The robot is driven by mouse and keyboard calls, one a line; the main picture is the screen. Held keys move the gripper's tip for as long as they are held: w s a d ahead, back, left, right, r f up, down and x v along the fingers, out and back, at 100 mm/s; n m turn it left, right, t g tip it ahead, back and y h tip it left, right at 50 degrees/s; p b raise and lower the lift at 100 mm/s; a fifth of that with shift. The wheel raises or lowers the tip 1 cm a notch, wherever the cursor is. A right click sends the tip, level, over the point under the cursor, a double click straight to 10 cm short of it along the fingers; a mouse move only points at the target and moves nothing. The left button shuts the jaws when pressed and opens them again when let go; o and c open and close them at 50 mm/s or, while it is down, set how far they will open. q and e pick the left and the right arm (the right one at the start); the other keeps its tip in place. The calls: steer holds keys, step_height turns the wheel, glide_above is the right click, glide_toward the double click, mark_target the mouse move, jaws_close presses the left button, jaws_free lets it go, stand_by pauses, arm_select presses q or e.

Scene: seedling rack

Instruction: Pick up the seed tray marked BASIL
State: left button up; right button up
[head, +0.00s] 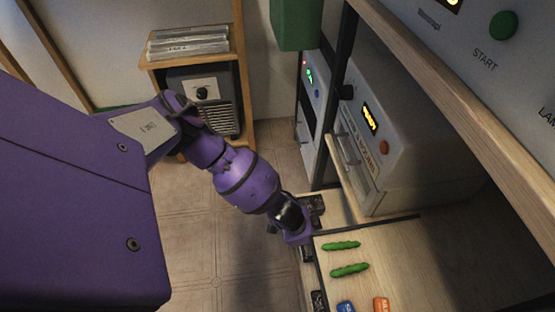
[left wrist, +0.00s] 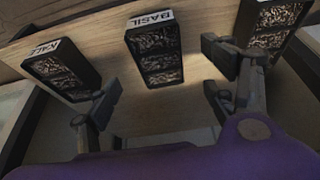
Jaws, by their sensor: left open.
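The seed tray marked BASIL (left wrist: 158,60) is in the upper middle of the left wrist view. It is a black tray with dark filled cells and a white label at its far end. My left gripper (left wrist: 162,82) is open and empty, its fingers to either side of the BASIL tray in that picture; I cannot tell how far off the tray is. In the head view my left gripper (head: 290,226) is over the rack's left edge, among small black trays whose labels I cannot read there. My right gripper is not in view.
A tray marked KALE (left wrist: 62,68) lies left of BASIL, and another black tray (left wrist: 272,28) lies right, near the right finger. On the wooden shelf (head: 400,262) lie two green cucumber-like things (head: 350,269), a blue item (head: 345,307) and an orange item (head: 381,305). A grey machine (head: 415,140) stands behind.

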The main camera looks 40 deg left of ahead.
arm_select(q)
steer(key=b+x, duration=0.1)
steer(key=x, duration=0.1)
steer(key=b+x, duration=0.1)
steer(key=x, duration=0.1)
steer(key=b+x, duration=0.2)
steer(key=shift+w+d+f, duration=0.15)
steer(key=shift+w+d, duration=0.25)
steer(key=shift+w+f, duration=0.1)
steer(key=shift+f, duration=0.2)
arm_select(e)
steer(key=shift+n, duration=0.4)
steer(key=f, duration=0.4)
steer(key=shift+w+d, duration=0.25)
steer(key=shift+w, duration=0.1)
arm_select(q)
steer(key=shift+f, duration=0.1)
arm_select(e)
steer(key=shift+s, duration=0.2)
arm_select(q)
steer(key=shift+f, duration=0.2)
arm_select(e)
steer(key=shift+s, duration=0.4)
arm_select(q)
steer(key=shift+c, duration=0.4)
